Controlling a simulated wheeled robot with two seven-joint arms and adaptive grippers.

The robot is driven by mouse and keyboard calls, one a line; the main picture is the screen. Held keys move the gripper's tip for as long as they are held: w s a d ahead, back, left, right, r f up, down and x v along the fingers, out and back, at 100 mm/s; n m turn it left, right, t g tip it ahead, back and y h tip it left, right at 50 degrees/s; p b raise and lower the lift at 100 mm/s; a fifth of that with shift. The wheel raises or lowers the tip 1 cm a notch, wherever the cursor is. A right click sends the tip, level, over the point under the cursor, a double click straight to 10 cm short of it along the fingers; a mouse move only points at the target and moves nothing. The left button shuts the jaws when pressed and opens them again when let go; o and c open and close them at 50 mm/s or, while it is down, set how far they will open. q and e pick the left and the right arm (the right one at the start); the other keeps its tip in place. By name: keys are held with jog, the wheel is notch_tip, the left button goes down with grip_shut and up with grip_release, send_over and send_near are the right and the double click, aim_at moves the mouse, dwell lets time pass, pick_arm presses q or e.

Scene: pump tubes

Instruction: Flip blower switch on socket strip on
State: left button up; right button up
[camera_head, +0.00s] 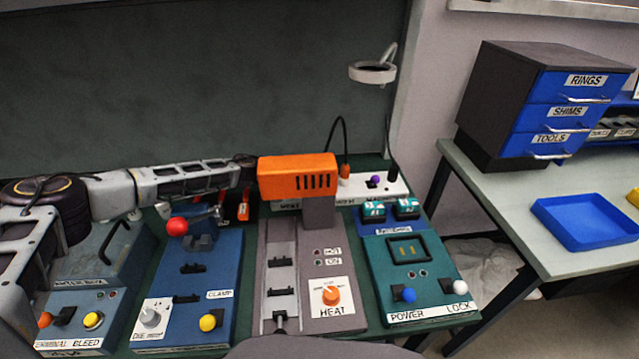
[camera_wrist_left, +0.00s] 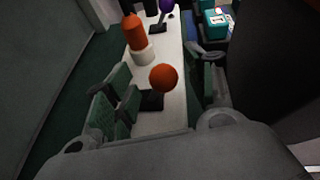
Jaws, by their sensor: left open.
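The white socket strip (camera_head: 394,187) lies along the back of the bench, partly hidden by the orange housing. In the left wrist view the strip (camera_wrist_left: 168,50) carries a black switch with an orange ball (camera_wrist_left: 164,78), an orange plug (camera_wrist_left: 137,33) in a white socket, and a purple-ball switch (camera_wrist_left: 166,5). The purple ball (camera_head: 374,180) also shows in the head view. Which switch is the blower's cannot be read. My left gripper (camera_wrist_left: 160,88) is open, its fingers either side of the strip with the orange ball between them. In the head view the housing hides it. My right gripper is out of view.
The orange housing (camera_head: 297,176) of the heat station stands close to my left arm. A red-ball lever (camera_head: 178,227) rises below the arm. Teal blocks (camera_head: 407,208) sit in front of the strip. A side table with drawers (camera_head: 569,88) and a blue tray (camera_head: 586,222) stands right.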

pick_arm(q)
jog(key=shift+w+d+f, duration=0.2)
jog(key=shift+d+f, duration=0.05)
jog(key=shift+d, duration=0.4)
